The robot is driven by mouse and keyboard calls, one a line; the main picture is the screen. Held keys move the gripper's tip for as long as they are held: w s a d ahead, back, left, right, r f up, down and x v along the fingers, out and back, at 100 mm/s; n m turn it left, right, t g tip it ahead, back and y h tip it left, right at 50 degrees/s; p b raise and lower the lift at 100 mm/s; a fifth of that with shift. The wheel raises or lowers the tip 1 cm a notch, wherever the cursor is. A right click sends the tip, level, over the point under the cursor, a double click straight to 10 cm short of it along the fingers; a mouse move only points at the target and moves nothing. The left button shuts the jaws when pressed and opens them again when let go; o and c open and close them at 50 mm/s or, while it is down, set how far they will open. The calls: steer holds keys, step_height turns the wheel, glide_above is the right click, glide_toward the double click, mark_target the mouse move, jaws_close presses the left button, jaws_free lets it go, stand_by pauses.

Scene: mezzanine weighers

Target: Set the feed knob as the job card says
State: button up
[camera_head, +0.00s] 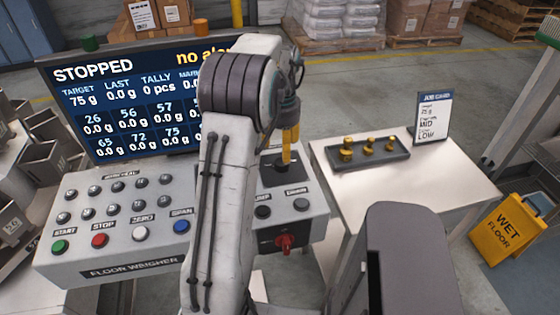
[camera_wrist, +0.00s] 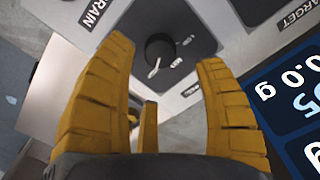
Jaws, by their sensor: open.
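My gripper (camera_head: 288,160) hangs over the dark plate on the right part of the control panel (camera_head: 60,262). In the wrist view its yellow fingers are spread open (camera_wrist: 165,54), with a black round knob (camera_wrist: 160,47) seen between them. The knob has a white pointer mark and small white marks beside it, too small to read. I cannot tell whether the fingers touch it. The job card (camera_head: 434,117) stands upright on the right-hand table; I make out "75 g", "MID" and "LOW", while its smaller words are unclear. My arm hides the panel's middle.
The display (camera_head: 120,95) reads STOPPED, target 75 g, partly hidden by my arm. Several buttons and a red switch (camera_head: 284,243) are on the panel. A dark tray (camera_head: 345,164) with brass weights lies on the table (camera_head: 460,180). A yellow wet-floor sign (camera_head: 507,230) stands at right.

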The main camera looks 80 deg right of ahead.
mark_target(281, 162)
steer(key=shift+f, duration=3)
steer(key=shift+c, duration=0.5)
steer(key=c, duration=1.1)
steer(key=n, duration=0.6)
steer(key=shift+a+f+b, duration=0.1)
steer(key=shift+b, duration=0.2)
steer(key=n, duration=0.5)
steer(key=shift+n, duration=0.3)
steer(key=shift+b, duration=0.3)
